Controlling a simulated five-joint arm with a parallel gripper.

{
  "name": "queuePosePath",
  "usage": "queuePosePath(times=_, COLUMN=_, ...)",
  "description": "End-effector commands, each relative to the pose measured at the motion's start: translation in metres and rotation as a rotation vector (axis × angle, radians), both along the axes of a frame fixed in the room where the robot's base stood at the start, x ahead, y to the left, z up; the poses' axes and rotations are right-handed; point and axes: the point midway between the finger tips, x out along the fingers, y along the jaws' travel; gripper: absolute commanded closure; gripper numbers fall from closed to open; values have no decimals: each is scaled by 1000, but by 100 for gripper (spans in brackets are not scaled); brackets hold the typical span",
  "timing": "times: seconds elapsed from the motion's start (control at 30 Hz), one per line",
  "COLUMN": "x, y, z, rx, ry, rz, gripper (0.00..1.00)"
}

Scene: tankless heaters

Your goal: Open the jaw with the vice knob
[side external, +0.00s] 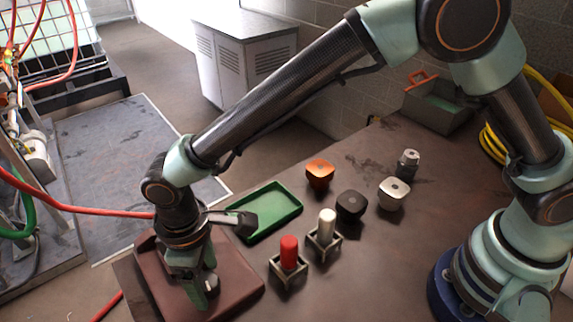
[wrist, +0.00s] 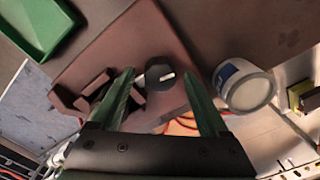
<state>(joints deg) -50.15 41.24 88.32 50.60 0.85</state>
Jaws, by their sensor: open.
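The vice knob (wrist: 160,73) is a round dark knob with a white pointer mark, on a brown base plate (wrist: 130,42) in the wrist view. The vice jaw (wrist: 92,88), dark brown blocks, lies left of the knob, partly behind my left finger. My gripper (wrist: 158,75) has two green fingers, open, with one fingertip on each side of the knob. I cannot tell whether they touch it. In the side view my gripper (side external: 192,290) points down over the brown plate (side external: 238,283) and mostly hides the knob and jaw.
A green tray (side external: 268,212) lies behind the plate. Red (side external: 289,252) and white (side external: 327,225) pegs stand in holders to its right. Orange (side external: 320,172), black (side external: 351,205) and white (side external: 394,192) knobs sit farther right. A white can (wrist: 243,86) stands close to my right finger.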

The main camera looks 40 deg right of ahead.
Motion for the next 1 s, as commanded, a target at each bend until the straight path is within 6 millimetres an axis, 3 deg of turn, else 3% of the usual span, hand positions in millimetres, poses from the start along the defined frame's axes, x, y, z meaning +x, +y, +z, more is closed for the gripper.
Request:
queuePosePath(times=0.73, x=1, y=0, z=1, rx=2, ry=-3, rz=-799, gripper=22)
queuePosePath(times=1.0, x=1, y=1, z=52, rx=6, ry=-4, rz=-800, gripper=22)
